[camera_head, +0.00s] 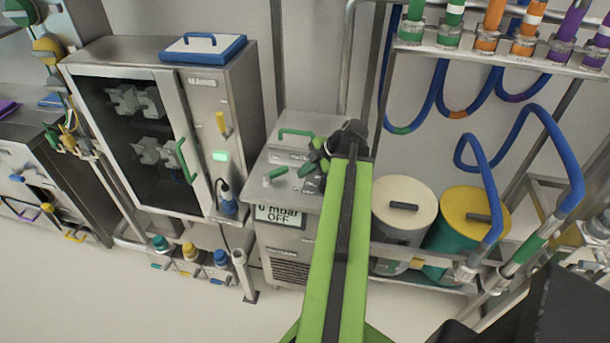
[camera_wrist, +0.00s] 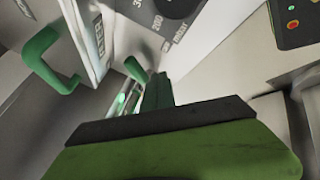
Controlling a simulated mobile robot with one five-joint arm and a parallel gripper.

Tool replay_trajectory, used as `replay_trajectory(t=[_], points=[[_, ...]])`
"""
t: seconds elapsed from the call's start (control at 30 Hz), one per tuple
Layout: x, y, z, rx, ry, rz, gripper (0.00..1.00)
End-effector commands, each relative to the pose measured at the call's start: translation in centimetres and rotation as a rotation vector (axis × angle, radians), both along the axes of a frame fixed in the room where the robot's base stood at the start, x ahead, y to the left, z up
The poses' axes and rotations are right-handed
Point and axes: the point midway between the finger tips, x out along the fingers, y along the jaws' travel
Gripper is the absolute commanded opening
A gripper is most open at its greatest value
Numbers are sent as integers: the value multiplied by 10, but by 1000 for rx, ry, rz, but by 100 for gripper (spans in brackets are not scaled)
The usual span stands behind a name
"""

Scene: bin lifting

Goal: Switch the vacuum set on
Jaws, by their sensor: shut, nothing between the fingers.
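The vacuum set (camera_head: 285,243) is a grey metal unit in the middle of the head view. Its front display (camera_head: 279,216) reads "0 mbar" and "OFF". In the wrist view, the gripper (camera_wrist: 155,92) points towards a dial (camera_wrist: 178,8) marked in mbar. A bright green strip (camera_wrist: 121,102) shows beside the fingers. My arm hides the unit's right part; contact cannot be told.
A glass-door cabinet (camera_head: 185,135) with a green handle stands at left. Cream-lidded (camera_head: 404,205) and yellow-lidded (camera_head: 470,215) drums stand at right, below blue hoses (camera_head: 484,180). The pale floor in front is clear.

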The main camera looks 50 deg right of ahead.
Motion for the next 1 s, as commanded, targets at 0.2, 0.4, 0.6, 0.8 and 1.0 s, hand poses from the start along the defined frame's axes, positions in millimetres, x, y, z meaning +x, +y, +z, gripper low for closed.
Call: replay_trajectory(t=[0.2,0.4,0.6,0.8,1.0], points=[[28,10,-50,-1,0,2,0],[58,2,-48,-1,0,2,0],[71,-1,-47,0,1,0,0],[71,-1,-47,0,1,0,0],[73,0,-48,0,1,8,0]])
